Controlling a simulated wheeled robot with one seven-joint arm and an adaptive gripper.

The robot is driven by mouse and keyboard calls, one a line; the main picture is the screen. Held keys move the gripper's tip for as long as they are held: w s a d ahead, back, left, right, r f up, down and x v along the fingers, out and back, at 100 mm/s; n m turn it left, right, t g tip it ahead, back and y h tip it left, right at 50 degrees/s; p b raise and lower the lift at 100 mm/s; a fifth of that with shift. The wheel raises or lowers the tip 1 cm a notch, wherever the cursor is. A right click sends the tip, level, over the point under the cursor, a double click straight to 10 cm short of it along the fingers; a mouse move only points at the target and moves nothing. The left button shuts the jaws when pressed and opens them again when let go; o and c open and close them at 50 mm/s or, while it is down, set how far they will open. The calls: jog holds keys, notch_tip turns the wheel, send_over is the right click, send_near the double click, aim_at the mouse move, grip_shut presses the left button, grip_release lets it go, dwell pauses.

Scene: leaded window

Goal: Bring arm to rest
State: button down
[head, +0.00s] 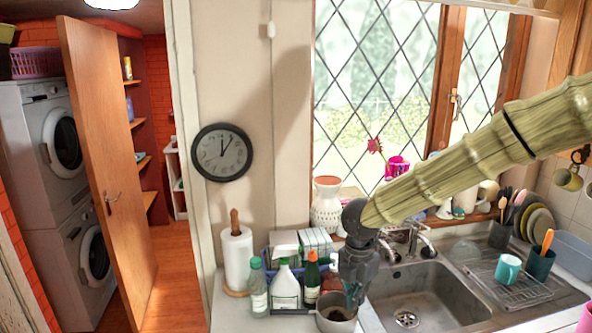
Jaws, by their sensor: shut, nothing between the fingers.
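My arm (470,150) reaches in from the right edge, sloping down to the left across the window and above the sink. My dark gripper (353,298) hangs from its end, pointing down. It is shut and holds nothing. Its tips overlap the grey pot (337,324) at the counter's front in the picture; I cannot tell whether they touch it.
Bottles, including a white one (286,288), and a paper towel roll (237,258) stand left of my gripper. The sink (425,290) is at right, with a drying rack (510,285) holding a teal mug (508,268). A faucet (405,238) stands close behind. A wooden door (105,150) is open at left.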

jog(key=s+d+f+n+t+h, duration=0.1)
jog(key=s+d+f+n, duration=0.15)
jog(key=f+n, duration=0.45)
jog(key=s+d+f+n+h, duration=0.2)
jog(key=d+f+n, duration=0.3)
jog(key=f, duration=0.4)
jog(key=s+d+f+n+t+h, duration=0.1)
jog(key=s+d+f+n, duration=0.2)
jog(key=f+n, duration=0.45)
jog(key=s+a+f+n+g+y, duration=0.1)
jog(key=s+f+n, duration=0.4)
jog(key=s+n, duration=0.35)
jog(key=s+f+n+y, duration=0.2)
jog(key=s+f+n, duration=0.2)
jog(key=s+n, duration=0.5)
jog(key=s+a+f+n+g+y, duration=0.1)
jog(key=s+f+n, duration=0.5)
jog(key=s, duration=0.4)
notch_tip(320, 180, down, 13)
jog(key=n+b, duration=0.1)
jog(key=b, duration=1.2)
jog(key=shift+r+n, duration=0.2)
jog(key=shift+n, duration=0.2)
